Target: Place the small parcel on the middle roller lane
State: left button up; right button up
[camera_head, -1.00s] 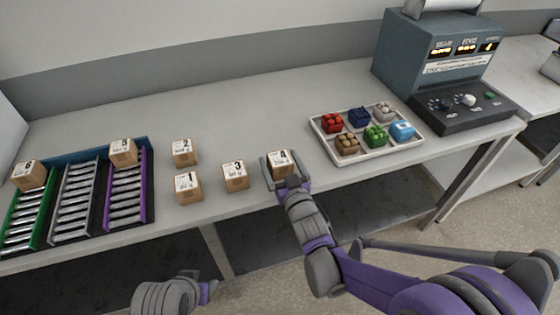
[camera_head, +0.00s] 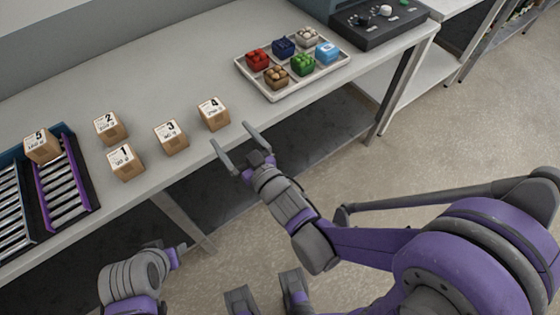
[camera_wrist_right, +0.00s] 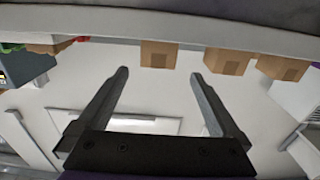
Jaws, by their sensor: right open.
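Brown parcels with white numbered labels stand on the table in the head view: parcel 4 (camera_head: 213,115), parcel 3 (camera_head: 171,139), parcel 1 (camera_head: 125,163) and parcel 2 (camera_head: 110,128). Parcel 5 (camera_head: 42,147) rests at the far end of the purple roller lane (camera_head: 60,188). They look alike in size. The grey middle lane (camera_head: 11,213) is cut by the left picture edge. My right gripper (camera_head: 230,134) is open and empty, just in front of parcel 4, by the table's front edge. My left gripper (camera_head: 178,253) is low, in front of the table; its jaws are unclear.
A white tray (camera_head: 263,85) with several coloured small boxes stands right of the parcels. A control box (camera_head: 375,22) is behind it at the right. The table behind the parcels is clear. In the right wrist view, several parcels (camera_wrist_right: 158,54) show beyond the fingers.

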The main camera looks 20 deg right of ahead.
jog(key=s+d+f+m+g+h, duration=0.2)
jog(key=s+d+f+g+h, duration=0.25)
jog(key=d, duration=0.55)
jog(key=s+d+f+g, duration=0.2)
jog(key=s+g, duration=0.2)
jog(key=s, duration=0.3)
jog(key=s+d+f+m+g+h, duration=0.1)
jog(key=s+d+f+g, duration=0.1)
jog(key=s, duration=0.5)
jog(key=shift+s+f+m+g, duration=0.2)
jog(key=shift+s+m+g, duration=0.15)
jog(key=shift+g, duration=0.5)
